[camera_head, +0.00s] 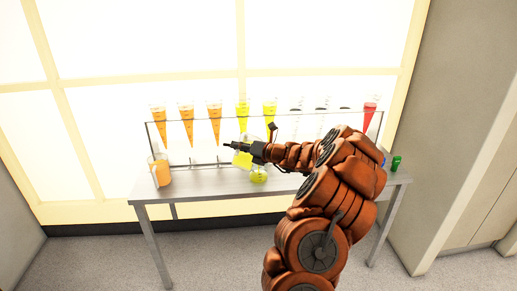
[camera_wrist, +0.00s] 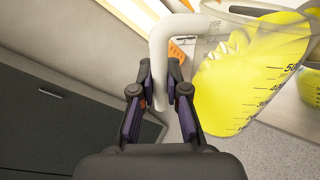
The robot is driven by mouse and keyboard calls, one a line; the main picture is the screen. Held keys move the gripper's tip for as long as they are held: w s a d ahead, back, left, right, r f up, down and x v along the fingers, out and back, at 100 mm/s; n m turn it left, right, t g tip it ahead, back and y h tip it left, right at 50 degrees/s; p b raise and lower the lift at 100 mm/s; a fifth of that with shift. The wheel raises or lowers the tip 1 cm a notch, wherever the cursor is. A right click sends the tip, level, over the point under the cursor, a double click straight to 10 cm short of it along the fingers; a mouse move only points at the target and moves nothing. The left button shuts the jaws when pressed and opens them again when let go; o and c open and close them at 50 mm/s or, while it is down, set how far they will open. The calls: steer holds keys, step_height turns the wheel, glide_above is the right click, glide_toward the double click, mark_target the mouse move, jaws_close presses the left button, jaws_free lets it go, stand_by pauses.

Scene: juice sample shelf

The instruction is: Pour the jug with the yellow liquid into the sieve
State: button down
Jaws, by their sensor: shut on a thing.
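The clear jug with yellow liquid (camera_wrist: 245,75) fills the upper right of the wrist view, with dark volume marks on its side. Its pale handle (camera_wrist: 160,45) runs down between the fingers of my gripper (camera_wrist: 157,95), which is shut on it. In the head view my gripper (camera_head: 240,148) is above the table's back half, with the yellow jug (camera_head: 242,159) beside and below it, partly hidden. A round vessel with yellow liquid (camera_head: 258,175) is just below and right of the jug. I cannot make out the sieve for certain.
A metal table (camera_head: 200,187) carries a rack with orange cones (camera_head: 187,122), yellow cones (camera_head: 270,107), several clear ones and a red one (camera_head: 370,112). An orange jug (camera_head: 160,172) stands at the left end. A green item (camera_head: 396,162) is at the right end.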

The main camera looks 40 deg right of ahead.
steer(key=shift+w+d+r+m+p, duration=0.2)
steer(key=shift+d+m+p, duration=0.3)
steer(key=shift+p, duration=0.75)
stand_by(1.4)
steer(key=shift+d+m+y+p, duration=0.1)
steer(key=shift+m+y+p, duration=0.25)
steer(key=shift+p, duration=1.15)
steer(key=shift+f+b, duration=0.2)
steer(key=shift+b, duration=0.45)
steer(key=b, duration=0.3)
steer(key=shift+s+a+f, duration=0.1)
steer(key=shift+a, duration=0.2)
steer(key=shift+a+n+b, duration=0.4)
steer(key=shift+n+b, duration=0.45)
steer(key=shift+b, duration=0.1)
steer(key=shift+s+a+f+n+b, duration=0.25)
steer(key=shift+n+b, duration=0.25)
steer(key=shift+b, duration=0.45)
steer(key=shift+r, duration=0.15)
steer(key=shift+h, duration=0.45)
